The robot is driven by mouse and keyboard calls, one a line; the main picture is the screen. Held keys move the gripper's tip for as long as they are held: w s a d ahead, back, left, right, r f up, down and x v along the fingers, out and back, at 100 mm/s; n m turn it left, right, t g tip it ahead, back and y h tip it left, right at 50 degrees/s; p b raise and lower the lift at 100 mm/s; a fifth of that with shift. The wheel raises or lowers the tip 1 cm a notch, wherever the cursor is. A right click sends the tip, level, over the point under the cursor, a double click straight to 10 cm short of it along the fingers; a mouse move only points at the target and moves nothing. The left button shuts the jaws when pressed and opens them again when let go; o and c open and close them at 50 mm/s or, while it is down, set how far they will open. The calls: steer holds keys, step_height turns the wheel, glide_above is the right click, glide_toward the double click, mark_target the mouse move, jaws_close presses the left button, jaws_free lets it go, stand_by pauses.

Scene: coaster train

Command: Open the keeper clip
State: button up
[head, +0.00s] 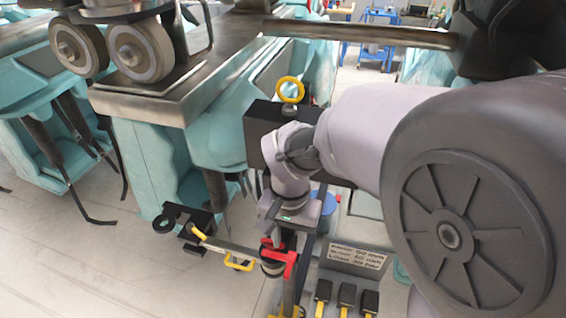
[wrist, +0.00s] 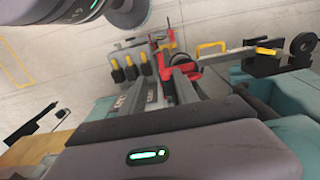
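A grey bar with a yellow handle (head: 240,262) runs from a black bracket with a round eye (head: 185,225) on the left to a red clip-like part (head: 280,262) around a dark cylinder. I cannot tell for certain which part is the keeper clip. The red part (wrist: 165,58), the handle (wrist: 211,47) and the black eye bracket (wrist: 302,44) also show in the wrist view. My gripper (head: 287,238) points down just above the red part. In the wrist view its two grey fingers (wrist: 163,82) stand apart, with nothing visibly held between them.
A grey stand with a lettered plate (head: 355,258) and several black-and-yellow tools (head: 346,296) is right of the red part. Teal machinery with a metal rail (head: 170,95) and wheels (head: 140,50) is overhead at left. A yellow ring (head: 291,89) sits behind my arm. Floor at lower left is clear.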

mark_target(288, 271)
step_height(288, 271, down, 13)
steer(key=shift+w+f+b, duration=0.1)
steer(key=shift+f+b, duration=0.05)
steer(key=shift+b, duration=0.95)
jaws_close()
stand_by(0.4)
